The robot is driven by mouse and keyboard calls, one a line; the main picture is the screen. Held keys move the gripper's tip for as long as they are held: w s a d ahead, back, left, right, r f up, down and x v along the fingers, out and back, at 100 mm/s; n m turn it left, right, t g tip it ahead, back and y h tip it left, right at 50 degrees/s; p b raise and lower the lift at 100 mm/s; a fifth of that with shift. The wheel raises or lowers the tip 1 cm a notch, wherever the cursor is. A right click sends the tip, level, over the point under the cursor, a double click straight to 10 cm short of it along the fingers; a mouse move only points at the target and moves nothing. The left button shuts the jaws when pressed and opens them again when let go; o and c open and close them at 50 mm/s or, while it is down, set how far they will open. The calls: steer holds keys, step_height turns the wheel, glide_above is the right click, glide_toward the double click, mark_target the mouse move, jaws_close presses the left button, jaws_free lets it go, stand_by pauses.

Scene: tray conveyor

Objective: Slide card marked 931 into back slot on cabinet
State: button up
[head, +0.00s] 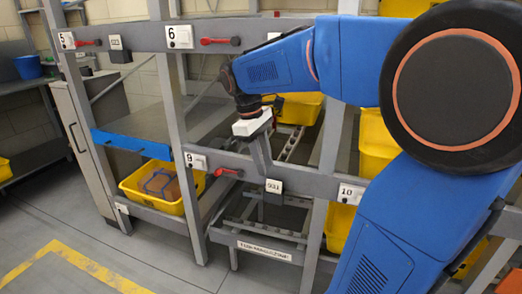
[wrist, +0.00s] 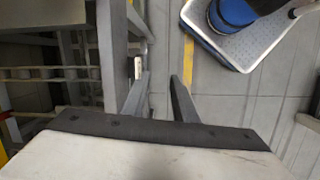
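My gripper (head: 262,168) points down in front of the rack, close to its middle rail. In the wrist view its two grey fingers (wrist: 160,78) stand apart, with only floor visible between them, so it is open and empty. A tall grey cabinet-like box (head: 88,125) stands at the left behind the rack. No slot can be made out on it. A small pale plate (wrist: 138,67) shows beside the left finger in the wrist view; its marking is unreadable.
The grey rack rail (head: 232,165) carries number plates and red handles (head: 228,172). Yellow bins (head: 160,188) sit on several levels. A blue-edged shelf (head: 132,143) is at the left. Yellow tape (head: 62,250) marks open floor at front left. My blue arm hides the right side.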

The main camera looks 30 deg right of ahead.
steer(key=n+g, duration=0.2)
glide_toward(274, 181)
steer(key=shift+h, duration=0.3)
steer(key=x, duration=1)
steer(key=shift+w+a+f, duration=0.1)
steer(key=shift+a, duration=0.05)
steer(key=shift+c, duration=0.4)
jaws_close()
steer(key=shift+r, duration=2.75)
steer(key=shift+r, duration=1.5)
steer(key=shift+w+a+r, duration=0.1)
steer(key=shift+r, duration=0.4)
